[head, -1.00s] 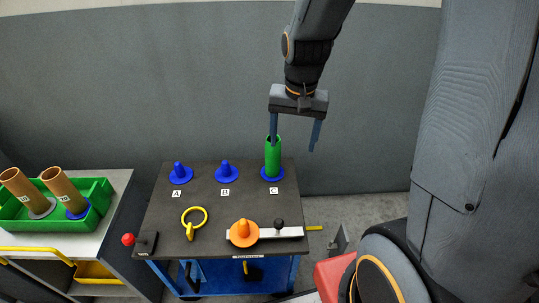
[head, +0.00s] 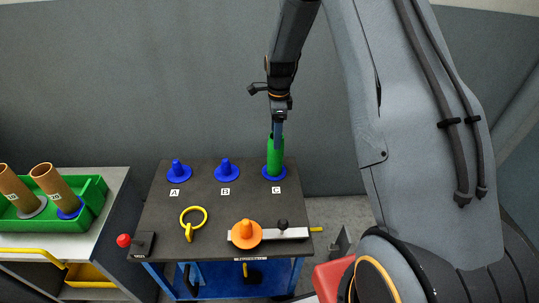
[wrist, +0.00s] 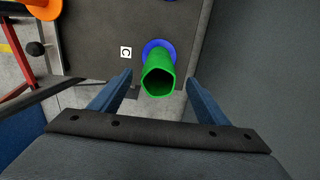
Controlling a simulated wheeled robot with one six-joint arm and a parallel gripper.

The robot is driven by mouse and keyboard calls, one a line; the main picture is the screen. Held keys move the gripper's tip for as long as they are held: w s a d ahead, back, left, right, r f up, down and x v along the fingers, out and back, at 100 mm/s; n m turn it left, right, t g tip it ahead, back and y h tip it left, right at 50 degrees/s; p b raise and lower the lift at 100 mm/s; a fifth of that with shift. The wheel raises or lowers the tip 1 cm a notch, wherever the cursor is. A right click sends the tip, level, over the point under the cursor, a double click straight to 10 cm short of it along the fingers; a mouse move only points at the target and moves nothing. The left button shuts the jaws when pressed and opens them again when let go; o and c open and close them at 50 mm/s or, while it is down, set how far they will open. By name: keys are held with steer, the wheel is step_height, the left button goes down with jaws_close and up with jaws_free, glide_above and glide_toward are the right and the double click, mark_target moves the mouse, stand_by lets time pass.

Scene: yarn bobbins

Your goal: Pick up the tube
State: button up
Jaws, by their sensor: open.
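The green tube (head: 275,157) stands upright on the blue peg base (head: 274,173) at the spot marked C, at the table's back right. In the wrist view the tube (wrist: 158,78) shows its open top toward the camera, with the blue base (wrist: 160,44) behind it. My gripper (head: 277,130) is above and at the tube's top in the head view. In the wrist view my gripper (wrist: 160,85) is open, one blue finger on each side of the tube, with gaps on both sides. The far finger is hidden in the head view.
A green crate (head: 97,193) with brown tubes (head: 55,185) stands left. A wall is behind.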

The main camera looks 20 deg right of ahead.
steer(key=shift+s+f+p, duration=0.1)
steer(key=shift+f+p, duration=0.95)
steer(key=shift+f, duration=1.75)
steer(key=c, duration=1.1)
steer(key=shift+r, duration=0.1)
steer(key=shift+r+b, duration=1.3)
steer(key=shift+r, duration=3.65)
